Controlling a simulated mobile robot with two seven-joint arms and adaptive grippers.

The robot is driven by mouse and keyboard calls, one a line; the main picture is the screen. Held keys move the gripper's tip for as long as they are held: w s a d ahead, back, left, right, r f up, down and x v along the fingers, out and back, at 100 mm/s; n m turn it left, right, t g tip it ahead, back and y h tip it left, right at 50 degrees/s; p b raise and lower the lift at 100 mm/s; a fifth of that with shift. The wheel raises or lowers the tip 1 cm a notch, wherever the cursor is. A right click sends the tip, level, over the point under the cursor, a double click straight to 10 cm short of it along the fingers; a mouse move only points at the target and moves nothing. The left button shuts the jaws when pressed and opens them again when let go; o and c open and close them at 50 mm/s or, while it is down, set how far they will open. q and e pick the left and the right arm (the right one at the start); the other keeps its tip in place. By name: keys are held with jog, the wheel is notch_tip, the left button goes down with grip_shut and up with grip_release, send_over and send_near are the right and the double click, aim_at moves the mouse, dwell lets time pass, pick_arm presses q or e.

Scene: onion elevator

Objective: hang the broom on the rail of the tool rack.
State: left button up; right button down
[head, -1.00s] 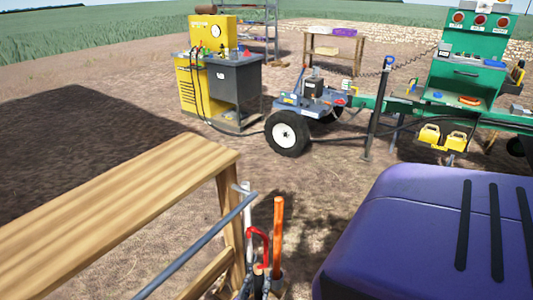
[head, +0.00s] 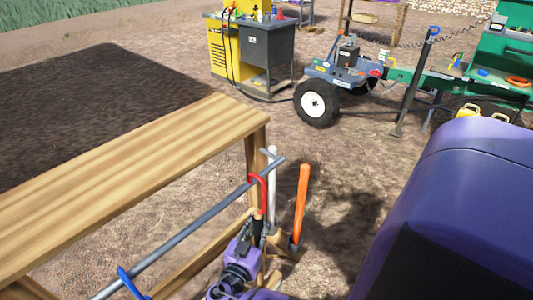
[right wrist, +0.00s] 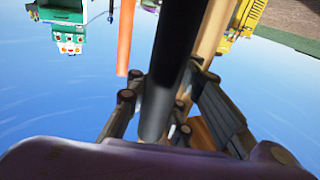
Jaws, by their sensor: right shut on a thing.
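The tool rack's grey rail (head: 190,228) slants across the head view beside a wooden plank top. The broom's red hook (head: 264,190) shows at the rail near its far end and crosses it in the picture. I cannot tell whether it bears on the rail. In the right wrist view the black handle (right wrist: 170,75) passes between the fingers (right wrist: 155,110). The broom head is hidden. My left gripper is not in view.
An orange handle (head: 300,200) and a white post (head: 272,160) stand close right of the hook. A blue hook (head: 130,280) is on the rail's near end. The wooden plank (head: 120,180) lies left. A trailer with a black wheel (head: 316,104) stands farther back.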

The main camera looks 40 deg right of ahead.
pick_arm(q)
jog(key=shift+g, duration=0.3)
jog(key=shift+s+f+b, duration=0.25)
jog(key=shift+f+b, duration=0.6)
jog(key=shift+b, duration=0.05)
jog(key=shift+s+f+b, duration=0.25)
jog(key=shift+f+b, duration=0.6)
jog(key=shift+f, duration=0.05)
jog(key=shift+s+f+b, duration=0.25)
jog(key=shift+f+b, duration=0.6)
jog(key=shift+b, duration=0.05)
pick_arm(e)
jog(key=w+f, duration=0.5)
jog(key=shift+a+f, duration=0.15)
jog(key=shift+a, duration=0.05)
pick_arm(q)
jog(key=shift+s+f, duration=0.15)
pick_arm(e)
jog(key=c, duration=1.5)
grip_release()
jog(key=shift+s, duration=0.1)
jog(key=shift+a, duration=0.1)
